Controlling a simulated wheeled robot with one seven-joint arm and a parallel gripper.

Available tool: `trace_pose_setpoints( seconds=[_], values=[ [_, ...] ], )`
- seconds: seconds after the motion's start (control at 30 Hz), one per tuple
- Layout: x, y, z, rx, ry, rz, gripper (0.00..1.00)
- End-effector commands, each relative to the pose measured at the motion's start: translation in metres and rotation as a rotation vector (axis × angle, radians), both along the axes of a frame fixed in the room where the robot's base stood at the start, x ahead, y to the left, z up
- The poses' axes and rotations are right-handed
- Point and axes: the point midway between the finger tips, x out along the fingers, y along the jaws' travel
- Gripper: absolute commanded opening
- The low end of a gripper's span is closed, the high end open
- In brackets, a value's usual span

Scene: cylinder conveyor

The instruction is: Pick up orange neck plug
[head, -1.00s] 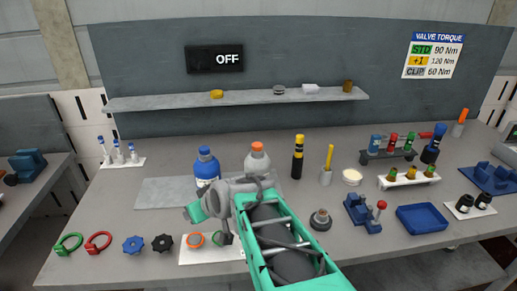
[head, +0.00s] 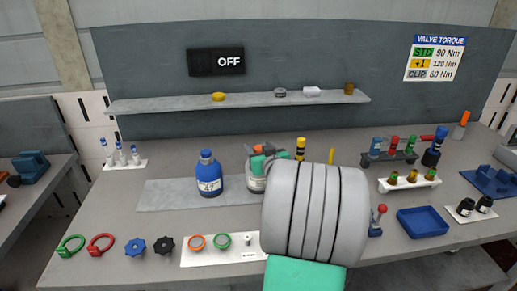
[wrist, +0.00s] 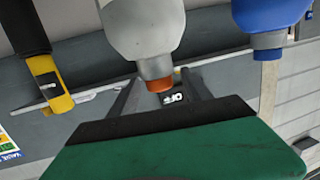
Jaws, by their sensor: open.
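The orange neck plug (wrist: 157,85) sits in the neck of the white bottle (wrist: 145,35), which appears upside down in the wrist view. In the head view the white bottle (head: 255,184) stands on the grey mat, and my gripper covers most of its top. My gripper (wrist: 160,92) is open, with one dark finger on each side of the plug in the wrist view. I cannot tell whether the fingers touch it. In the head view my gripper (head: 263,163) is at the bottle's neck, with my arm in front.
A blue bottle (head: 208,178) stands left of the white one. A black and yellow cylinder (head: 300,148) stands close on the right, partly hidden by my arm. A white plate (head: 190,256) with orange and green rings lies in front. The mat's left part is clear.

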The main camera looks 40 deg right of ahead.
Motion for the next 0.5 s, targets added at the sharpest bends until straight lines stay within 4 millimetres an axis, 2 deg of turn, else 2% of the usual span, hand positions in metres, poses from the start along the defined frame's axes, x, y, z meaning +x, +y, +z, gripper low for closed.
trace_pose_setpoints(
  seconds=[0.17, 0.5],
  values=[
    [0.0001, 0.0000, -0.0001, 0.000, 0.000, 0.000, 0.57],
    [-0.0001, 0.0003, -0.0002, 0.000, 0.000, 0.000, 0.29]
  ],
)
